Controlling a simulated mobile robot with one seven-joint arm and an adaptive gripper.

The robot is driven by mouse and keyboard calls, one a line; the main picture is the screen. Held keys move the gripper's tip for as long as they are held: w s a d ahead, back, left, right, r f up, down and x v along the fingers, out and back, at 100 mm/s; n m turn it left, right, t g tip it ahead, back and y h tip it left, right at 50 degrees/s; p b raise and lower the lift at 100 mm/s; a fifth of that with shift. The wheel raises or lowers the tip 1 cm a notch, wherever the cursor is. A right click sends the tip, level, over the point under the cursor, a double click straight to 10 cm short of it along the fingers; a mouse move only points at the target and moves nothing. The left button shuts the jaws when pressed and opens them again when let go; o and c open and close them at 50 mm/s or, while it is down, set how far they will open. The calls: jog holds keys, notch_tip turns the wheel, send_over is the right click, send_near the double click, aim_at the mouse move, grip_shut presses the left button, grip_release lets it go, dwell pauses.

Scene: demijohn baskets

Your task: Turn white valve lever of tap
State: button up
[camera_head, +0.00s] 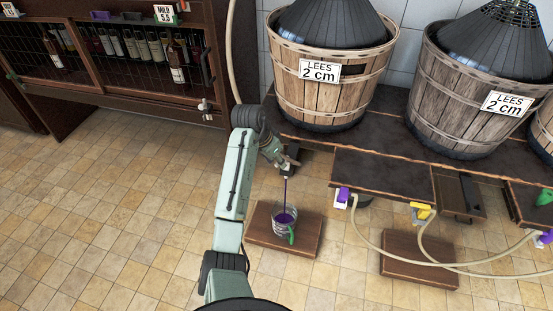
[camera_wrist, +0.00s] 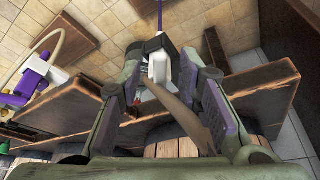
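My gripper (camera_head: 275,153) is at the edge of the dark bench, beside the tap. In the wrist view its two fingers (camera_wrist: 159,70) are spread on either side of the tap's white part (camera_wrist: 160,68), with gaps visible; firm contact cannot be made out. The white part sits against a dark tap body (camera_wrist: 148,46). A thin purple stream (camera_head: 286,192) falls from the tap into a clear vessel (camera_head: 279,226) with a green handle, which holds purple liquid. In the head view the lever is too small to make out.
The vessel stands on a low wooden platform (camera_head: 262,244). Wooden baskets marked "LEES 2 cm" (camera_head: 330,88) stand on the bench (camera_head: 385,128). To the right, pale hoses (camera_head: 375,243) loop over another platform (camera_head: 420,272). A bottle cabinet (camera_head: 110,60) stands at left; tiled floor there is clear.

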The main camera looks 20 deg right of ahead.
jog(key=shift+d+f, duration=0.1)
jog(key=shift+f, duration=0.1)
grip_shut()
dwell(0.3)
